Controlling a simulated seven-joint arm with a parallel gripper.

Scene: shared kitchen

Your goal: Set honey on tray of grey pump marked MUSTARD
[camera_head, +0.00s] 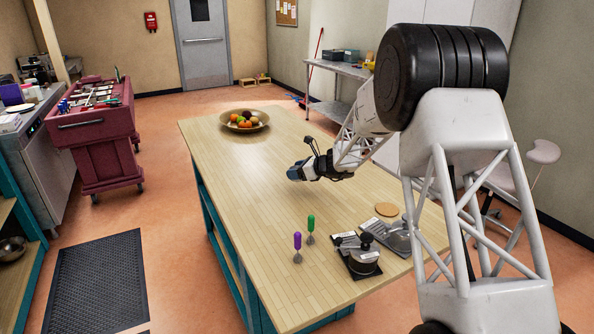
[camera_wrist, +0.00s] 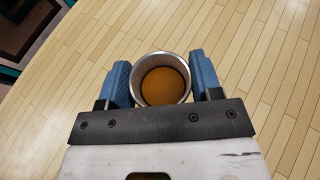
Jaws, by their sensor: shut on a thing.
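My gripper (camera_head: 297,173) is over the middle of the wooden table, its blue fingers shut on a round metal cup. In the wrist view the cup (camera_wrist: 161,54) sits between the two blue fingers (camera_wrist: 160,82), open side up, with amber-brown honey (camera_wrist: 163,87) inside. The head view does not show the cup clearly. Two pump-like devices stand at the table's near right: a dark grey one with a black knob (camera_head: 364,261) in front, and a lighter grey one (camera_head: 398,238) behind it. Both have white labels, too small to read. My gripper is apart from both, farther back.
A purple-handled utensil (camera_head: 297,242) and a green-handled one (camera_head: 310,226) stand left of the pumps. A round tan disc (camera_head: 386,209) lies behind them. A fruit bowl (camera_head: 261,126) is at the table's far end. The table's left and middle (camera_head: 240,200) are clear.

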